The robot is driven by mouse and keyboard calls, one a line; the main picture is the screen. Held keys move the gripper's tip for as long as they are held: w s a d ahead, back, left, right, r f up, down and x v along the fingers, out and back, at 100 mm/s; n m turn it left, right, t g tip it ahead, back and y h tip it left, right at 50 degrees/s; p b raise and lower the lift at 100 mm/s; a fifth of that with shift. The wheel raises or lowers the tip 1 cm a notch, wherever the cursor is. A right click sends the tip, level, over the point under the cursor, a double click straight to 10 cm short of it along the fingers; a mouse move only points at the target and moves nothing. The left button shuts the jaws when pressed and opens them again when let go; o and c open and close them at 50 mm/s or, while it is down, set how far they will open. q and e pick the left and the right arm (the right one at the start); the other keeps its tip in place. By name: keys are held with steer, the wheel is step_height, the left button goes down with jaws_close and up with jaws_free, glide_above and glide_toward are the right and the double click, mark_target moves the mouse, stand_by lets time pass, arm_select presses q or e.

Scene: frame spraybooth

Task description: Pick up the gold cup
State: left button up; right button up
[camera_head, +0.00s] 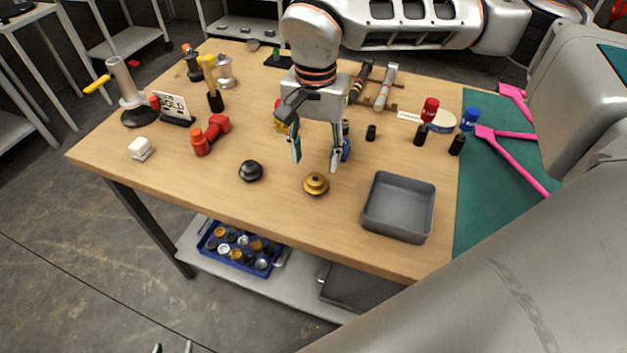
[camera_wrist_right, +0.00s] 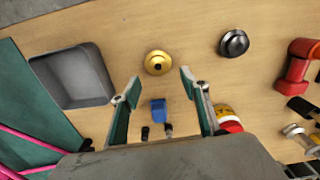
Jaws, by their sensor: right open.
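The gold cup (camera_head: 315,184) is a small round gold piece on the wooden table, near its front edge. It also shows in the right wrist view (camera_wrist_right: 158,63), ahead of the fingertips and roughly between their lines. My right gripper (camera_head: 315,163) is open and empty, its fingers pointing down just behind the cup in the head view. Its open fingers also show in the right wrist view (camera_wrist_right: 158,82). The cup is apart from both fingers. My left gripper (camera_head: 172,348) shows only as two separated fingertips at the bottom edge, over the floor.
A black cup (camera_head: 250,171) sits left of the gold cup, and a grey tray (camera_head: 368,207) stands to its right. A blue object (camera_wrist_right: 158,110) lies between my right fingers in the wrist view. Red dumbbell-like piece (camera_head: 210,135) stands further left. The front table strip is clear.

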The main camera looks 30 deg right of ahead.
mark_target(316, 179)
steer(key=f, duration=0.5)
steer(key=shift+s+a+f, duration=0.1)
steer(key=shift+s, duration=0.2)
steer(key=c, duration=1.2)
